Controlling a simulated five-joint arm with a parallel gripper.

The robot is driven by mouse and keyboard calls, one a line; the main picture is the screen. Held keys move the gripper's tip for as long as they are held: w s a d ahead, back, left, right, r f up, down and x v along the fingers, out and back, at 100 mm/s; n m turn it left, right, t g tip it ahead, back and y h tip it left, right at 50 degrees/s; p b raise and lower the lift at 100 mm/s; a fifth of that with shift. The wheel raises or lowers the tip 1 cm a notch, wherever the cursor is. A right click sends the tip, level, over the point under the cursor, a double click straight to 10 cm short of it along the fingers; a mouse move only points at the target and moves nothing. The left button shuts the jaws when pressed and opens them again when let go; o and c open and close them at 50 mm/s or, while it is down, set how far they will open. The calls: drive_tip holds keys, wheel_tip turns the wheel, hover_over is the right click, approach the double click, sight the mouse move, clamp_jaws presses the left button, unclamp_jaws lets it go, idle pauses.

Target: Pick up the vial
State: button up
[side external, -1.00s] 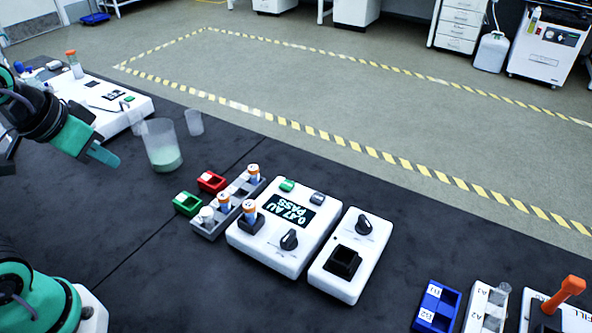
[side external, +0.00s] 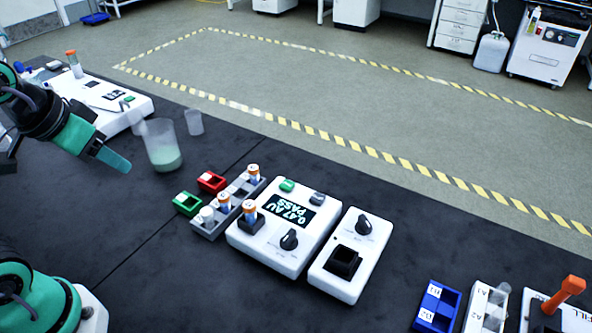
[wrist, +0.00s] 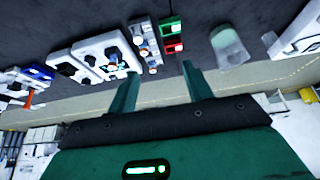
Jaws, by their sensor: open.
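Several vials with orange caps stand upright. Two vials, a front one (side external: 224,203) and a rear one (side external: 253,174), are in the grey rack (side external: 207,234). A third vial (side external: 249,212) sits in the dark socket of the white reader (side external: 262,255), whose screen reads "0.47 AU PASS". A white-capped vial (side external: 207,215) is at the rack's near end. My gripper (side external: 115,160) is at the left, above the bench and well apart from the rack. In the wrist view its fingers (wrist: 159,78) are spread with nothing between them.
Green (side external: 187,203) and red (side external: 211,182) holders sit beside the rack. A beaker with pale green liquid (side external: 163,158) stands between my gripper and the rack. A second white device (side external: 340,282) is right of the reader. A blue rack (side external: 425,317) is at lower right. The front-centre bench is clear.

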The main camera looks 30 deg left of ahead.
drive_tip(key=w, duration=0.1)
drive_tip(key=m+g, duration=0.2)
drive_tip(key=g, duration=0.3)
hover_over(249, 204)
drive_tip(key=f, duration=0.8)
drive_tip(key=shift+a+f, duration=0.2)
drive_tip(key=shift+a, duration=0.2)
drive_tip(key=shift+w+d+f+g, duration=0.25)
drive_tip(key=shift+d+f+g, duration=0.05)
drive_tip(key=shift+d+f, duration=0.15)
drive_tip(key=shift+s+f, duration=0.15)
drive_tip(key=shift+f, duration=1.8)
drive_tip(key=shift+s+f, duration=0.1)
drive_tip(key=shift+f, duration=1.8)
clamp_jaws()
drive_tip(key=shift+r, duration=0.15)
